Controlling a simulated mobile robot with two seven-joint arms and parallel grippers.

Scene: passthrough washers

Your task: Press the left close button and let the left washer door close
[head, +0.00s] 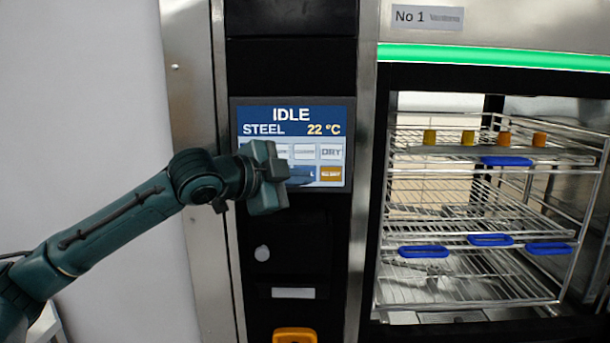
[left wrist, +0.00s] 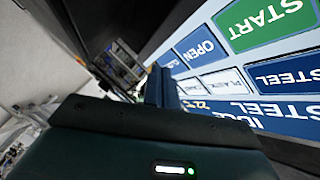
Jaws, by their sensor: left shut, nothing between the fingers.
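The control screen (head: 292,115) reads IDLE, STEEL, 22 °C, and its lower left part is hidden behind my left gripper. My left gripper (head: 266,177) is shut and empty, right in front of the screen's lower left. I cannot tell whether it touches the screen. In the left wrist view, the shut fingers (left wrist: 160,88) reach to the screen beside the blue OPEN button (left wrist: 201,49). A small button beside OPEN is mostly cut off from sight, and I cannot read it as the close button. The washer opening (head: 385,200) shows its inside, with no door seen across it. My right gripper is not in view.
Wire racks (head: 480,240) with blue-handled and orange-topped items stand inside the washer marked No 1. A green light strip (head: 490,57) runs above the opening. A yellow-orange handle or switch (head: 294,335) sits low on the black panel. A pale wall is at the left.

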